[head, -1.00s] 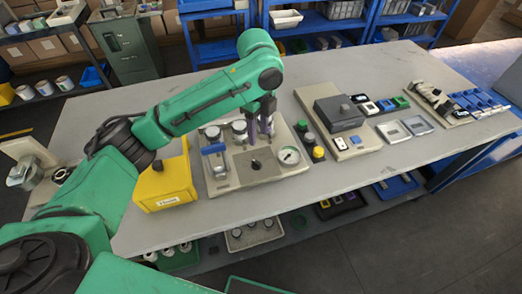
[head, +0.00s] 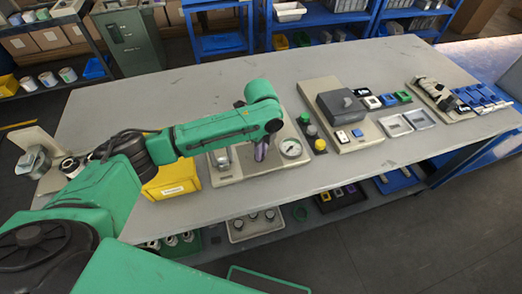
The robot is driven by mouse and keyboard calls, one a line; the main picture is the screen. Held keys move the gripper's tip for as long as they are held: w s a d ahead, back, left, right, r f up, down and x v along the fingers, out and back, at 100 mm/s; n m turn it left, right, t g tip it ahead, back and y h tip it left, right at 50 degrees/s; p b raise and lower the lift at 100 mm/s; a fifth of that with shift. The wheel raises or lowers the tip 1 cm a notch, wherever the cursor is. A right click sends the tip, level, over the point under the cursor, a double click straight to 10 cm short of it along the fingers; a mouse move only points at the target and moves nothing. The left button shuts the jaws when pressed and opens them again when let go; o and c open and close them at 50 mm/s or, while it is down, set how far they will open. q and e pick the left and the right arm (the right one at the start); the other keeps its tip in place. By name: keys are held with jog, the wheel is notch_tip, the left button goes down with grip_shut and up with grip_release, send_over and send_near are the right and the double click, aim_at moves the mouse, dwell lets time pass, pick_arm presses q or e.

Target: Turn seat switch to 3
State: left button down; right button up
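A beige panel (head: 228,180) lies on the table with a round white gauge (head: 291,148) at its right side. A metal part (head: 221,157) shows at its left. My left gripper (head: 262,152) points down over the panel beside the gauge, with one purple finger showing below the green wrist. Its other finger is hidden, so its opening is unclear. The gripper and forearm cover the panel's middle, where a small dark knob showed earlier. No switch marked seat or number 3 can be read. My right gripper is out of view.
A yellow bin (head: 172,182) stands left of the panel. Green and yellow buttons (head: 312,133) stand right of the gauge, then a grey-topped device (head: 340,105). The table's back area is clear.

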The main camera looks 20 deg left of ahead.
pick_arm(q)
jog(key=shift+r+p, duration=0.1)
jog(key=shift+p, duration=0.2)
jog(key=m+p, duration=0.2)
jog(key=shift+r+m, duration=0.15)
jog(key=shift+m, duration=0.15)
jog(key=shift+m+p, duration=0.95)
jog(key=shift+m, duration=0.15)
jog(key=shift+a+m+p, duration=0.1)
jog(key=shift+m+p, duration=0.4)
jog(key=shift+m, duration=0.4)
jog(key=shift+f, duration=0.2)
jog(key=c, duration=0.9)
grip_release()
jog(key=shift+s, duration=0.15)
jog(key=shift+o, duration=0.2)
